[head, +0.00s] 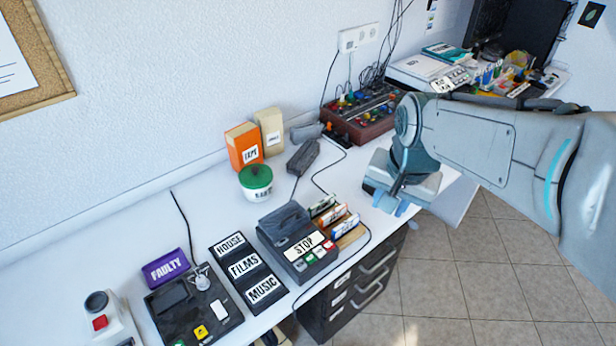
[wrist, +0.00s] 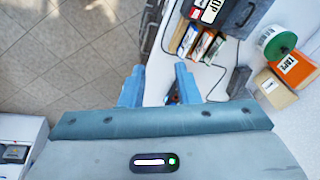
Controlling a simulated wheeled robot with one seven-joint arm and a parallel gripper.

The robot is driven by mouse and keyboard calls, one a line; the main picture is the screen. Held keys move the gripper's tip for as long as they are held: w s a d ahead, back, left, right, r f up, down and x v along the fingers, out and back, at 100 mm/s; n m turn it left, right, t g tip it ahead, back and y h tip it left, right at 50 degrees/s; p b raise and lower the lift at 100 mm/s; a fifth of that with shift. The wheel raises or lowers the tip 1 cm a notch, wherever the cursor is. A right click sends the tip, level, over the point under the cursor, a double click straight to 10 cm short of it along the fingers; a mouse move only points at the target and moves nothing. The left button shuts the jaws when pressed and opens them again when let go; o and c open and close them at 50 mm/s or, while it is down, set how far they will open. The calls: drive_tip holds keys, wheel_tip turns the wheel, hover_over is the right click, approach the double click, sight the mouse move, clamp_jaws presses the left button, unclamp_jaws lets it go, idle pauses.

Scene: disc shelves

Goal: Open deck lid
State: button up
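The deck (head: 318,265) is a dark grey box with a white STOP label and small coloured buttons, standing near the front edge of the white table. Its dark lid (head: 284,219) is at the back of its top; I cannot tell surely how far it is raised. The deck shows partly in the wrist view (wrist: 235,14), cut off at the top edge. My gripper (head: 392,206) is right of the deck, apart from it, near the table's front edge. In the wrist view its two blue fingers (wrist: 158,88) are spread, with nothing between them.
Upright labelled cases (head: 335,222) stand right of the deck, between it and my gripper. Left are the HOUSE, FILMS and MUSIC trays (head: 244,268). Behind are a green-lidded tub (head: 256,179) and an orange box (head: 243,146). Cables cross the table. Drawers (head: 352,298) are below.

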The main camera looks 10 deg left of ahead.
drive_tip(key=w+a+f+m, duration=0.2)
drive_tip(key=w+a, duration=0.3)
drive_tip(key=a, duration=0.3)
drive_tip(key=m+g+b, duration=0.1)
drive_tip(key=m, duration=0.2)
hover_over(294, 223)
drive_tip(key=shift+y, duration=0.4)
wheel_tip(294, 223, down, 16)
clamp_jaws()
